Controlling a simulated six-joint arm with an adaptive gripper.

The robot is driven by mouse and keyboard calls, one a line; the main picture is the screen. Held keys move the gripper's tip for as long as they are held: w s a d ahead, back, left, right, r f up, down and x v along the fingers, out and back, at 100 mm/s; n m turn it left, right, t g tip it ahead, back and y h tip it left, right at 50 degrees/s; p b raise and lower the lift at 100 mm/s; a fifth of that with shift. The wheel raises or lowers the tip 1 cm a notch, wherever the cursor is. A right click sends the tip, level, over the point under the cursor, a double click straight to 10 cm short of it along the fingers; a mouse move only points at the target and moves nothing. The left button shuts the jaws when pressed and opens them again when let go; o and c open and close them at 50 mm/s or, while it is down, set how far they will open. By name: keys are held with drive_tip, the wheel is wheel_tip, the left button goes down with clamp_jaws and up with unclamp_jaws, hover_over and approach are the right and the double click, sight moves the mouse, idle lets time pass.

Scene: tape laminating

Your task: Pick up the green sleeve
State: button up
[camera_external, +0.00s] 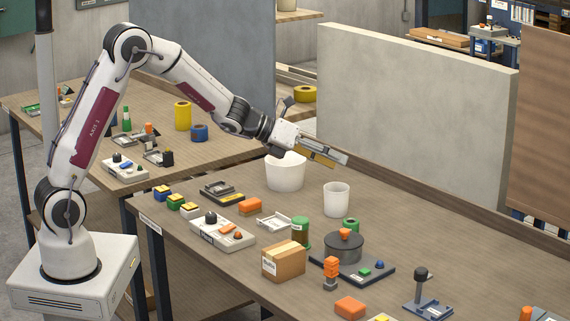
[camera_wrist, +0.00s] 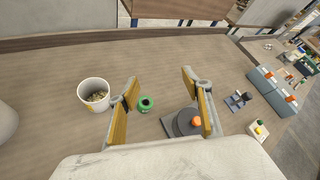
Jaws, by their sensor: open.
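A short green sleeve (camera_external: 351,225) with a dark hole stands upright on the table, just behind the round grey fixture. In the wrist view the green sleeve (camera_wrist: 146,104) shows in the gap between my fingers, nearer the left one. A taller green cylinder with a brown lower part (camera_external: 301,232) stands to its left in the outside view. My gripper (camera_external: 328,157) is open and empty, high above the table and well apart from the sleeve. In the wrist view my gripper (camera_wrist: 161,82) has its yellow-padded fingers spread wide.
A white cup (camera_external: 336,199) stands close behind the sleeve; it holds small pieces in the wrist view (camera_wrist: 94,97). The grey round fixture (camera_external: 343,249) with an orange knob is in front. A larger white tub (camera_external: 286,174) stands below my gripper. A cardboard box (camera_external: 283,262) sits front left.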

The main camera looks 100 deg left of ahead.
wheel_tip(320, 180, down, 7)
drive_tip(key=a+m+h, duration=0.2)
drive_tip(key=m, duration=0.3)
drive_tip(key=m+h, duration=0.3)
drive_tip(key=m, duration=0.2)
approach(345, 223)
drive_tip(key=w+a, duration=0.1)
drive_tip(key=w+f, duration=0.1)
drive_tip(key=shift+w+a+t, duration=0.25)
drive_tip(key=shift+a+t, duration=0.05)
drive_tip(key=shift+a, duration=0.1)
drive_tip(key=shift+s+f+m+h, duration=0.3)
drive_tip(key=shift+f+m+h, duration=0.1)
drive_tip(key=shift+f+m, duration=0.15)
drive_tip(key=shift+d, duration=0.1)
drive_tip(key=shift+x, duration=1.3)
drive_tip(key=shift+f+x, duration=0.1)
drive_tip(key=shift+x, duration=1.2)
drive_tip(key=shift+f+x, duration=0.15)
drive_tip(key=shift+x, duration=1.15)
drive_tip(key=shift+s, duration=0.1)
drive_tip(key=c, duration=1.2)
